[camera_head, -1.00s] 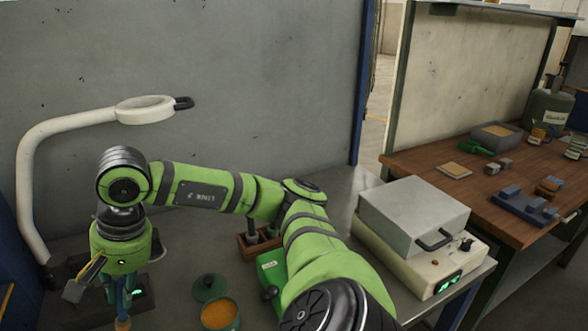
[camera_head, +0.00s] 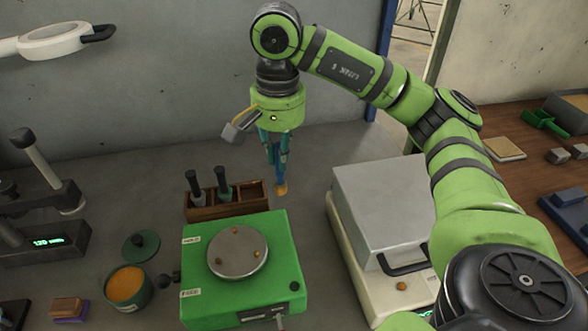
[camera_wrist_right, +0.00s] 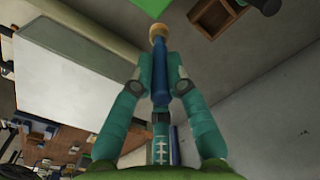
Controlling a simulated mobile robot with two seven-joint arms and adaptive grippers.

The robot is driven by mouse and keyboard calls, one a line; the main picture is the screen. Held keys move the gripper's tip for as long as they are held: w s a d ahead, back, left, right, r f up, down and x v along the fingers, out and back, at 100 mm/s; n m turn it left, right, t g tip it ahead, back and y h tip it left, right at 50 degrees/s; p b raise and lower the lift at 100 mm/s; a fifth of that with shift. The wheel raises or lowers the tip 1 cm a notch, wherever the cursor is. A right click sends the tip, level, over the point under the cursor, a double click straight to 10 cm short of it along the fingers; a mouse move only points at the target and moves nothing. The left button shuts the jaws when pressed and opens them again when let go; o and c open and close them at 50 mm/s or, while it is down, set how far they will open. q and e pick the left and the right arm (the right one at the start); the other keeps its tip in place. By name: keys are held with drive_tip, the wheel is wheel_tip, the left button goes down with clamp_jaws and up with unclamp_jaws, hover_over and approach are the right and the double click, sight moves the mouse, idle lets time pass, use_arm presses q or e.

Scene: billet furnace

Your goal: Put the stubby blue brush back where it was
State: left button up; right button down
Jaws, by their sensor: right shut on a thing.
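My right gripper (camera_head: 276,160) is shut on the stubby blue brush (camera_head: 279,178), which points down with its tan tip lowest. In the right wrist view the brush's blue handle (camera_wrist_right: 160,85) runs between the teal fingers, tan end away from the palm. The gripper is behind and to the right of a wooden rack (camera_head: 228,211). Two dark-handled tools (camera_head: 223,185) stand in its left and middle compartments; the right one looks empty. The brush appears clear of the rack; whether its tip touches the bench I cannot tell. My left gripper is not in view.
A green device with a round metal plate (camera_head: 238,252) stands in front of the rack. A grey-lidded box (camera_head: 382,205) is to the right. A tub of orange powder (camera_head: 127,287) and a scale (camera_head: 45,242) are to the left. A grey wall (camera_head: 180,80) is behind.

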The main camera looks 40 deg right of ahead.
drive_tip(key=shift+w+d, duration=0.1)
drive_tip(key=shift+d, duration=0.1)
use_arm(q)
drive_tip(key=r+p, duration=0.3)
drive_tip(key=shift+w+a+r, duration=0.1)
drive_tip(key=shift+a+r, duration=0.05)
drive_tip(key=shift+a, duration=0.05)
use_arm(e)
drive_tip(key=w+a+f, duration=0.1)
drive_tip(key=w+f, duration=0.9)
drive_tip(key=w, duration=0.1)
drive_tip(key=shift+w+f, duration=0.15)
drive_tip(key=shift+f, duration=0.25)
drive_tip(key=shift+a, duration=0.15)
drive_tip(key=shift+f, duration=0.2)
drive_tip(key=c, duration=1.2)
unclamp_jaws()
drive_tip(key=shift+r, duration=0.1)
